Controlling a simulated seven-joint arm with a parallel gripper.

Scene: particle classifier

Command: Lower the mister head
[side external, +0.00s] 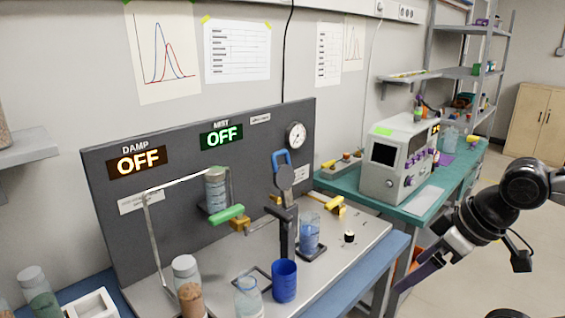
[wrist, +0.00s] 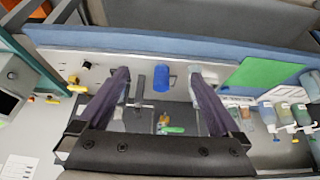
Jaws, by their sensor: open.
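I take this to be the mister; the head is up, well above the bench. A blue cup (side external: 284,283) stands in front of the stand's foot. The wrist view shows the stand from above (wrist: 138,92) beside the blue cup (wrist: 162,78). My gripper (wrist: 160,76) is open and empty, its fingers apart on either side of them in the picture. In the side view my gripper (side external: 418,272) is right of the bench, clear of the stand.
A panel (side external: 110,195) behind reads DAMP OFF and MIST OFF. A green handle (side external: 227,215) and a metal frame (side external: 150,230) are left of the stand. A beaker of blue liquid (side external: 309,235) stands to its right. Jars crowd the front left; the bench's right end is mostly clear.

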